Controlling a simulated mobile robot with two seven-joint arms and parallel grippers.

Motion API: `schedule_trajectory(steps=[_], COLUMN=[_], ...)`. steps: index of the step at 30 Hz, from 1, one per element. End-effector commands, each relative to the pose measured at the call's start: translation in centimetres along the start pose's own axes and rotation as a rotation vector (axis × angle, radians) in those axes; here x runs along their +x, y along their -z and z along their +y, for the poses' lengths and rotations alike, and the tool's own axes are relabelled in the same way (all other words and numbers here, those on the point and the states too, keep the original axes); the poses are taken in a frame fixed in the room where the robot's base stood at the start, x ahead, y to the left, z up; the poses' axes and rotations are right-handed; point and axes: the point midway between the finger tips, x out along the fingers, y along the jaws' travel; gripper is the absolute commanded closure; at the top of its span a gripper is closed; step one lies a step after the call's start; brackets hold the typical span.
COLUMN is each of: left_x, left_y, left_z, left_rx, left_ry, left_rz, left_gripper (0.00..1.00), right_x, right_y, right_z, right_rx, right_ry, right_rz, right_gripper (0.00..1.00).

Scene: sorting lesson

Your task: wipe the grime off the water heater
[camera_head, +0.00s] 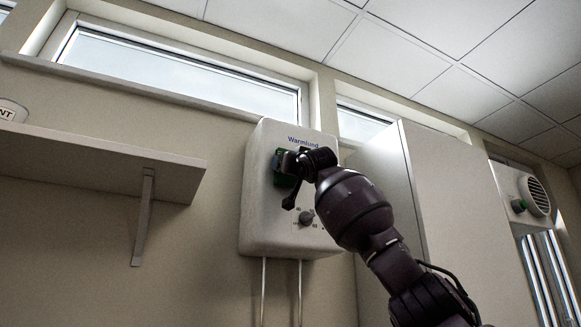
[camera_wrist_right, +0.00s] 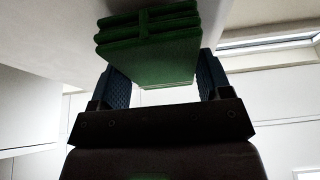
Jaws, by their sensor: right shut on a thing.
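The white water heater (camera_head: 265,215) hangs on the wall in the middle of the head view, with "Warmlund" printed near its top and a dark knob (camera_head: 306,218) lower down. My right gripper (camera_head: 290,165) is at the upper part of its front. It is shut on a green cloth or pad (camera_head: 280,168), which appears folded in layers in the right wrist view (camera_wrist_right: 150,55), between the two fingers. The pad is at or very close to the heater's front; contact is hard to tell. I see no clear grime; my arm and gripper hide part of the front. My left gripper is not in view.
A shelf (camera_head: 100,160) on a bracket juts out at the left. A tall white cabinet (camera_head: 440,200) stands right of the heater. Two pipes (camera_head: 264,290) run down below the heater. A vented white unit (camera_head: 525,200) is at the far right. Windows run above.

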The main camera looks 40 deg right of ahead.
Motion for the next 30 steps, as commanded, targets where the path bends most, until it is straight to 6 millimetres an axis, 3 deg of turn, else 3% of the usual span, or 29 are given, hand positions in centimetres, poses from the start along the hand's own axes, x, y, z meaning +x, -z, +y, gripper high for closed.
schedule_trajectory(steps=[20,30], left_x=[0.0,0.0], left_y=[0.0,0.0], left_z=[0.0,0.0], left_rx=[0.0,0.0], left_ry=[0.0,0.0], left_rz=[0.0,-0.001], left_gripper=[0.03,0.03], right_x=[0.9,0.8], right_y=[-0.4,-0.3], right_z=[0.0,2.1], right_rx=[0.0,0.0], right_ry=[0.0,-0.001], right_rz=[0.0,0.0], right_gripper=[0.55,0.55])
